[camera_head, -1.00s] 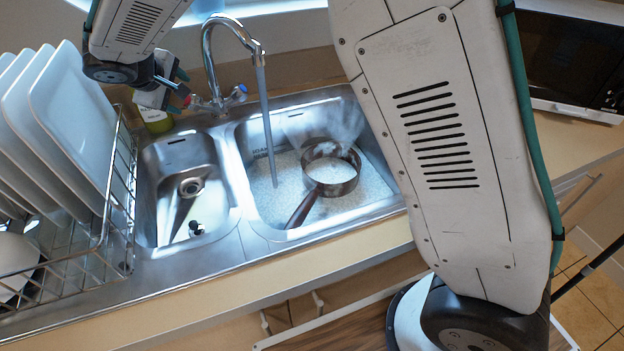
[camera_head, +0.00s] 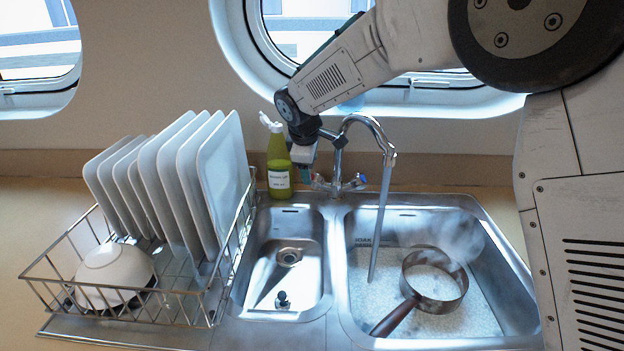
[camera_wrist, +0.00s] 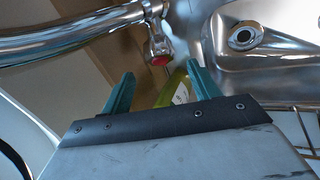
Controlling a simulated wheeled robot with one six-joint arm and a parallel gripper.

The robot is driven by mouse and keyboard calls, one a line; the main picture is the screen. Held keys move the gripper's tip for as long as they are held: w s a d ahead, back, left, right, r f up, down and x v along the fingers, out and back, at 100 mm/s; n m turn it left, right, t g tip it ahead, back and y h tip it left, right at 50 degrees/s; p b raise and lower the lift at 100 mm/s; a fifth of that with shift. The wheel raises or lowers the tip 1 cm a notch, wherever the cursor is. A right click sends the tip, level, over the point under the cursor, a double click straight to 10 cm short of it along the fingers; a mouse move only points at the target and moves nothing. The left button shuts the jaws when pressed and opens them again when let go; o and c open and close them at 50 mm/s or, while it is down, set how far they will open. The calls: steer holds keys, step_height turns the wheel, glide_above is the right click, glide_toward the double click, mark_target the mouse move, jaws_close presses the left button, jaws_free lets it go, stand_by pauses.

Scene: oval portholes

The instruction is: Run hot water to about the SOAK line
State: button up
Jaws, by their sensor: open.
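The tap (camera_head: 366,122) runs a stream of water (camera_head: 380,215) into the right basin (camera_head: 490,255). A copper-coloured pan (camera_head: 436,300) sits there in pale, speckled water (camera_head: 480,318), with steam above. The SOAK lettering (camera_head: 365,241) is on the basin's back wall; the water surface looks a little below it, but the exact gap is unclear. The red-marked handle (camera_wrist: 159,58) is just beyond my open gripper (camera_wrist: 163,88), not visibly between its fingers. The blue-marked handle (camera_head: 358,181) is on the tap's right. My gripper (camera_head: 308,168) is left of the tap, above the counter.
A rack (camera_head: 190,305) with plates (camera_head: 222,180) and a bowl (camera_head: 112,275) is at left. The small left basin (camera_head: 268,285) has a plug.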

mark_target(316, 181)
steer(key=x, duration=0.6)
steer(key=shift+f, duration=0.1)
steer(key=c, duration=1)
